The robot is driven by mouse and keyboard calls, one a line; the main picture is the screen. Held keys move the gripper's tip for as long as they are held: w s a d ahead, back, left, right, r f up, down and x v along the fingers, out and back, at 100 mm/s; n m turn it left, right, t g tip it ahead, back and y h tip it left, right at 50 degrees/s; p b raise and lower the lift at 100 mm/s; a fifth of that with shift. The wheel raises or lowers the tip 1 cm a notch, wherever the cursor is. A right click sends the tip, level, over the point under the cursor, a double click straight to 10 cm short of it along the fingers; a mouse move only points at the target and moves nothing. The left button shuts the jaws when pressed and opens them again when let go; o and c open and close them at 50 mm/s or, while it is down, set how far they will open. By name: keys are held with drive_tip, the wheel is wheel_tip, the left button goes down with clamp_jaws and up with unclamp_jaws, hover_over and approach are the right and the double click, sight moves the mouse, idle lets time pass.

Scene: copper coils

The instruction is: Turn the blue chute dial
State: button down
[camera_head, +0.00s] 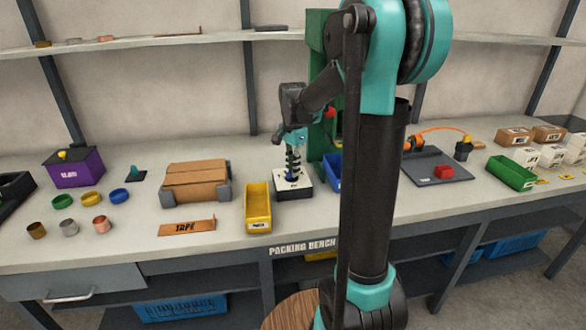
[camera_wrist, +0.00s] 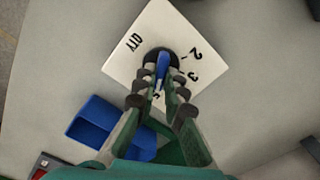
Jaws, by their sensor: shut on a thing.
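The blue dial (camera_wrist: 163,64) stands on a round dark base on a white plate (camera_wrist: 140,40) marked QTY with numbers, in the wrist view. My gripper (camera_wrist: 163,78) is shut on the dial, with a finger on each side of it. In the head view my gripper (camera_head: 292,168) points down over the white-topped dial box (camera_head: 303,186) on the bench. The fingers hide part of the dial and some of its markings.
A yellow bin (camera_head: 258,212) stands left of the dial box, and a blue bin (camera_head: 333,172) stands right of it. A green machine frame (camera_head: 318,150) rises behind.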

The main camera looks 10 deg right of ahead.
drive_tip(key=c, duration=1.6)
unclamp_jaws()
drive_tip(key=shift+r, duration=0.1)
wheel_tip(320, 180, up, 12)
